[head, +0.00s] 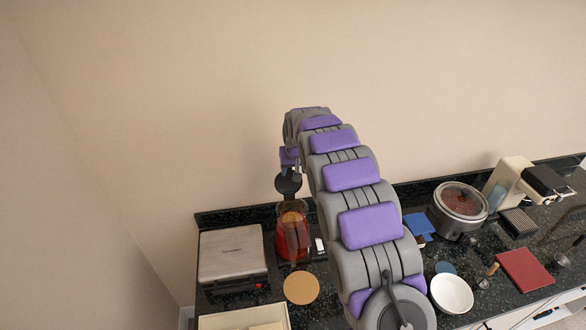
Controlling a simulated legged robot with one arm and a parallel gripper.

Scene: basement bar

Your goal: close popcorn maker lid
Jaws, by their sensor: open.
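A tall appliance with a see-through red-orange body (292,235) stands at the back of the dark counter, left of my arm. It seems to be the popcorn maker. A round dark lid (288,184) shows above its top, raised and tilted up. My gripper (290,168) is just above the lid, small and partly hidden by my own arm. It is open, with nothing visible in it. I cannot tell whether it touches the lid.
A silver press grill (233,258) stands left of the appliance, and a round tan board (301,288) lies in front. Right of my arm are a slow cooker (459,208), a white bowl (451,293) and a red book (525,270). The wall is close behind.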

